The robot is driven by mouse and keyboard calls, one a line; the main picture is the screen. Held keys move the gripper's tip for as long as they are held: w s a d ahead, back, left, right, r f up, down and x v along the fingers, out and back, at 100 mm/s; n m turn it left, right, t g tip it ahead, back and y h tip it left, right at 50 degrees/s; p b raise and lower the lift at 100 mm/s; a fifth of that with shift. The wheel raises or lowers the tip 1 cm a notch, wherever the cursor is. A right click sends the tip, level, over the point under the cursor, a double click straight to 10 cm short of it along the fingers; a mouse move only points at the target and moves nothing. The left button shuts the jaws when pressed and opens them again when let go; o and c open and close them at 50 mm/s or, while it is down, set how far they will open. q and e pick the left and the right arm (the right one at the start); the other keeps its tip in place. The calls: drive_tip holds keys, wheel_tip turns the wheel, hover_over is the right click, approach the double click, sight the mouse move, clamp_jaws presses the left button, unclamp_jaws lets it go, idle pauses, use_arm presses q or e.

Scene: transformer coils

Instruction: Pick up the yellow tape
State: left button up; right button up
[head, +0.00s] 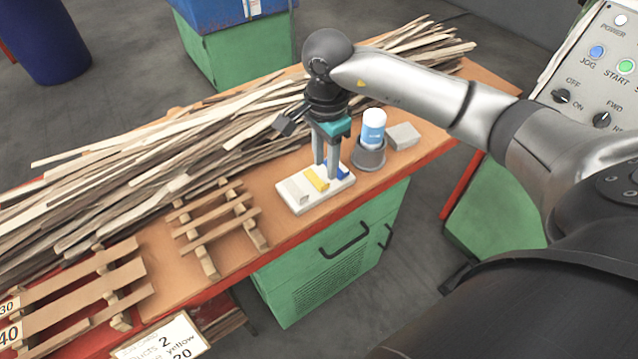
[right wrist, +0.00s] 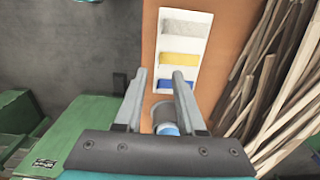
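The yellow tape (head: 316,179) lies on a white tray (head: 296,208), between a light grey piece (head: 297,190) and a blue piece (head: 343,172). In the right wrist view the yellow tape (right wrist: 180,59) is the middle strip on the tray. My right gripper (head: 326,174) points down above the tray, near the yellow and blue pieces. Its two fingers are apart with nothing between them in the right wrist view (right wrist: 160,82). From these views I cannot tell its exact height above the tray. My left gripper is not in view.
A blue-and-white bottle (head: 373,130) stands in a grey round holder (head: 369,156) just right of the gripper, with a grey block (head: 404,136) beyond. Long wooden strips (head: 150,150) cover the back of the orange table. Wooden racks (head: 215,225) stand left of the tray.

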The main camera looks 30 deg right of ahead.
sight(316, 177)
drive_tip(key=shift+s+a+f+b, duration=0.1)
drive_tip(key=shift+f+b, duration=0.4)
drive_tip(key=shift+f, duration=2.65)
clamp_jaws()
